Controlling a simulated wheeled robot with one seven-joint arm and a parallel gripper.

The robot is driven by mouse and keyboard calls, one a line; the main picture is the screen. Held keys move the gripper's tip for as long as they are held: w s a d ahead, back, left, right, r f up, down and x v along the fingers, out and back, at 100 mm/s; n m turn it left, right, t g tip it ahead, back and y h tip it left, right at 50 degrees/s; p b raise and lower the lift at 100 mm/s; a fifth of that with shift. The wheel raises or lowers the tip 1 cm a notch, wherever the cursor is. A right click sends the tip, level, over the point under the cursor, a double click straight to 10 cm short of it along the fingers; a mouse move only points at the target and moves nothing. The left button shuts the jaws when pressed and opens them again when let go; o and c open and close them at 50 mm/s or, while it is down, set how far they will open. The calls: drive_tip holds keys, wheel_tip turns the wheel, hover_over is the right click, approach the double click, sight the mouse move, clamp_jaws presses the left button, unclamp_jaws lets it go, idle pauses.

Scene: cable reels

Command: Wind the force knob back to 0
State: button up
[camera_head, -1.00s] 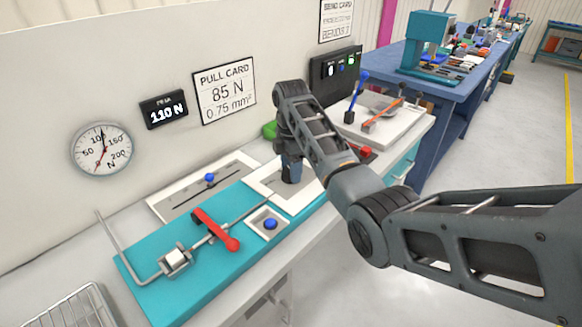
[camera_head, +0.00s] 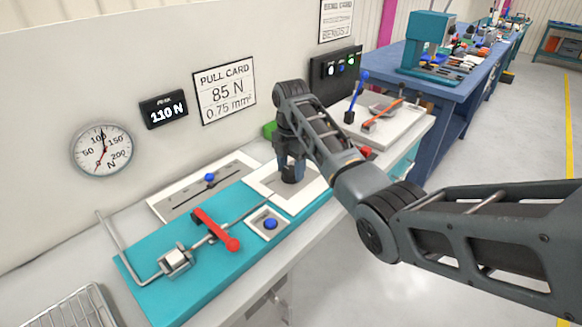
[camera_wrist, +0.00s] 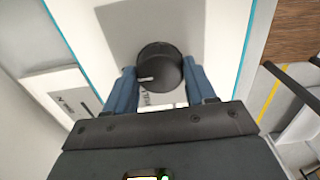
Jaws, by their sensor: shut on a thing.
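The force knob (camera_wrist: 160,68) is a round black knob with a white pointer mark, on a white panel (camera_wrist: 112,72). In the wrist view the mark points left. In the head view the knob (camera_head: 292,174) shows as a dark cylinder partly hidden by my gripper. My gripper (camera_wrist: 160,82) is shut on the knob, with one blue finger on each side of it. Printing below the knob is partly covered. The round dial gauge (camera_head: 102,149) has a black needle near 100 and a red needle pointing down. The display (camera_head: 164,109) reads 110 N.
The teal base (camera_head: 150,292) carries a red lever (camera_head: 215,229), a blue button (camera_head: 270,224) and a slider with a blue knob (camera_head: 209,178). The pull card (camera_head: 225,90) reads 85 N, 0.75 mm². A second fixture with a blue lever (camera_head: 356,97) stands at the right, near my arm.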

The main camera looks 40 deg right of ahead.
sight(291, 170)
drive_tip(key=shift+r, duration=0.1)
drive_tip(key=o, duration=1)
drive_tip(key=shift+o, duration=0.2)
wheel_tip(291, 170, up, 8)
drive_tip(key=shift+f, duration=0.15)
